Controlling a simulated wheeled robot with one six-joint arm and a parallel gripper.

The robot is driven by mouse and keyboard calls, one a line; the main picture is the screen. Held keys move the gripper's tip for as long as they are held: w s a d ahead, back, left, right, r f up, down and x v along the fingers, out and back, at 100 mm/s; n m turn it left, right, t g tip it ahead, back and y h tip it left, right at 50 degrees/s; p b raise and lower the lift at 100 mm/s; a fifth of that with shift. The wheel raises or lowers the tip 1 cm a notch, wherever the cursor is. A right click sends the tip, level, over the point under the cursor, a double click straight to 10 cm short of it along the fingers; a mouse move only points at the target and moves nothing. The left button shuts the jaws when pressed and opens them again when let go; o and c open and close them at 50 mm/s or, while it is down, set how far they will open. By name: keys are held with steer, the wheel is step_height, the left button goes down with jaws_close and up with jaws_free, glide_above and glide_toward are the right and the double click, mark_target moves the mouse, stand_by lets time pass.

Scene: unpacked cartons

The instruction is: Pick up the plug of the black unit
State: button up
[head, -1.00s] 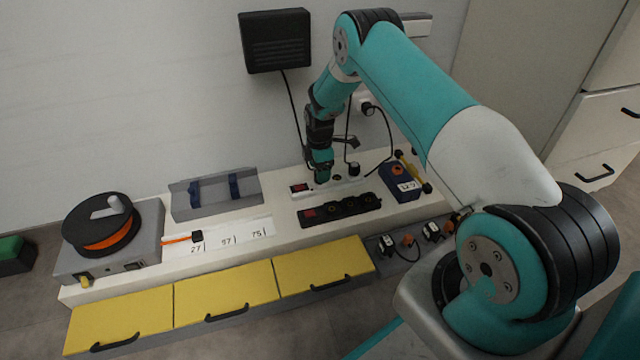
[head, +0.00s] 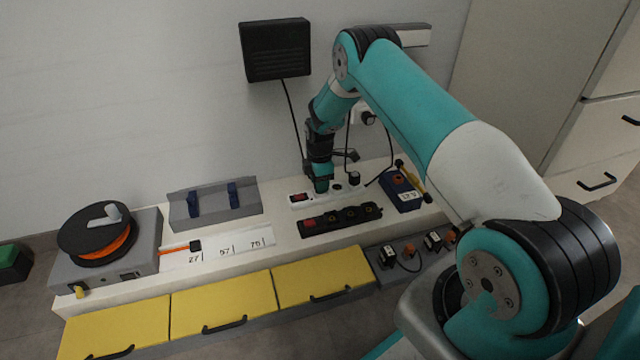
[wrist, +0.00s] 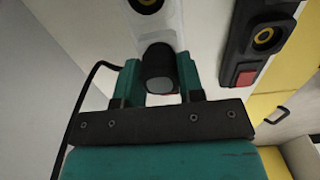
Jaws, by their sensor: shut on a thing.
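The black unit (head: 275,50) hangs on the wall, and its cable (head: 294,118) runs down to my gripper (head: 321,186) at the white power strip (head: 299,198). In the wrist view, my gripper (wrist: 160,78) is shut on a dark plug (wrist: 160,66), with one teal finger on each side. The white strip (wrist: 162,22) lies behind the plug. A black cable (wrist: 82,95) loops at the left. I cannot tell whether the plug is seated in the strip or clear of it. The head view hides the plug behind my gripper.
A black power strip (head: 342,219) lies just in front. Another black plug (head: 353,179) stands on the white strip to the right. A blue box (head: 402,192) is further right. A cable reel (head: 98,240) stands at the left. Yellow drawers (head: 223,302) line the front.

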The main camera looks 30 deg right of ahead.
step_height(320, 180, up, 19)
steer(key=p, duration=1)
steer(key=shift+r, duration=0.2)
